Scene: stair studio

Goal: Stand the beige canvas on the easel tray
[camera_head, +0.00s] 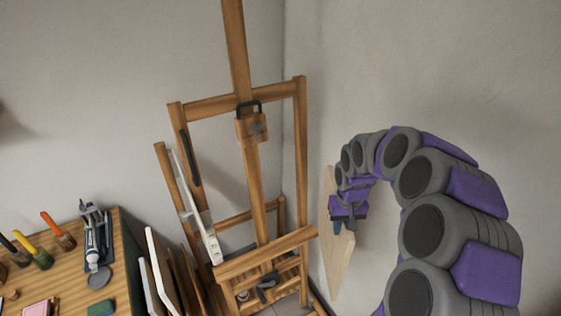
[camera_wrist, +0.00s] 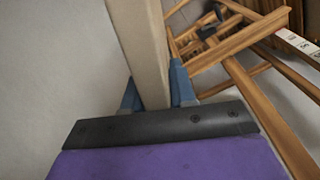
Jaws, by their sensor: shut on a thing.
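The beige canvas (camera_head: 339,262) is a thin upright board to the right of the easel in the head view, seen nearly edge-on. My gripper (camera_head: 345,222) is shut on it; the purple wrist hides part of the canvas. In the wrist view the canvas edge (camera_wrist: 143,50) stands between the blue fingertips (camera_wrist: 157,93). The wooden easel (camera_head: 251,177) stands in the corner, with its tray (camera_head: 265,253) low across the front. The canvas is beside the tray's right end, apart from it as far as I can tell. The easel also shows in the wrist view (camera_wrist: 235,45).
A wooden table (camera_head: 65,275) at the left holds brushes, a paint tube and small items. Several panels (camera_head: 160,275) lean between the table and easel. A white ruler-like strip (camera_head: 197,215) leans on the easel's left side. Walls close in behind and right.

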